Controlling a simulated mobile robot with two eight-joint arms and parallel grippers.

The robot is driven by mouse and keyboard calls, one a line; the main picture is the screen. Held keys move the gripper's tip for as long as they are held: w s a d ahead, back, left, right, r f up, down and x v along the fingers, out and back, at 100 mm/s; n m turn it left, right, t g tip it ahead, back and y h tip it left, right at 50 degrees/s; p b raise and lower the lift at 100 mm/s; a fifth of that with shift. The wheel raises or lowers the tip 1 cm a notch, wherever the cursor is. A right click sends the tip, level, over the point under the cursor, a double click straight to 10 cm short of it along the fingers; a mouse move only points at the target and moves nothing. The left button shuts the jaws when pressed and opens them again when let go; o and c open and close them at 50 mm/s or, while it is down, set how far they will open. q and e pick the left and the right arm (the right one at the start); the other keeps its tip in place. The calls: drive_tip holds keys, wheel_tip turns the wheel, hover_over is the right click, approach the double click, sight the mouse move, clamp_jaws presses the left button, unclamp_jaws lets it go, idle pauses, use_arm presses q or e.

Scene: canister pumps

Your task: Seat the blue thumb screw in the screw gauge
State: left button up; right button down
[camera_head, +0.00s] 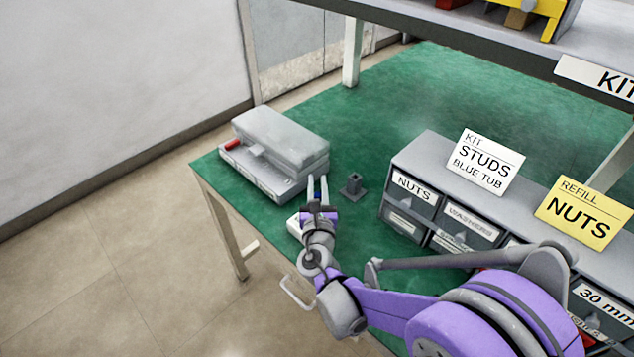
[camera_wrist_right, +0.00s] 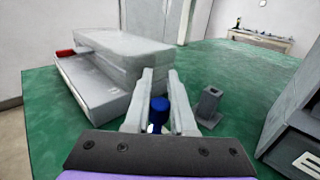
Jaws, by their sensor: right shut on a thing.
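The blue thumb screw (camera_wrist_right: 158,112) is between the fingers of my right gripper (camera_wrist_right: 160,82), its blue head up in the right wrist view. In the head view only a speck of blue shows between the fingers of the right gripper (camera_head: 317,184). This gripper is shut on the screw. A small grey post on a square base (camera_head: 352,184), which looks like the screw gauge, stands on the green table to the right of the gripper, apart from it. It also shows in the right wrist view (camera_wrist_right: 209,103) with a dark opening on top. My left gripper is out of view.
A grey box-like device with a red part (camera_head: 280,150) stands just left of the fingers. A grey drawer cabinet (camera_head: 430,160) with labels stands at the right. A white object (camera_head: 294,225) lies partly hidden by my gripper. Green table (camera_head: 370,110) behind the post is clear.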

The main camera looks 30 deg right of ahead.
drive_tip(key=shift+f, duration=0.25)
drive_tip(key=c, duration=0.7)
unclamp_jaws()
drive_tip(key=v, duration=1.1)
drive_tip(key=shift+w+r, duration=0.1)
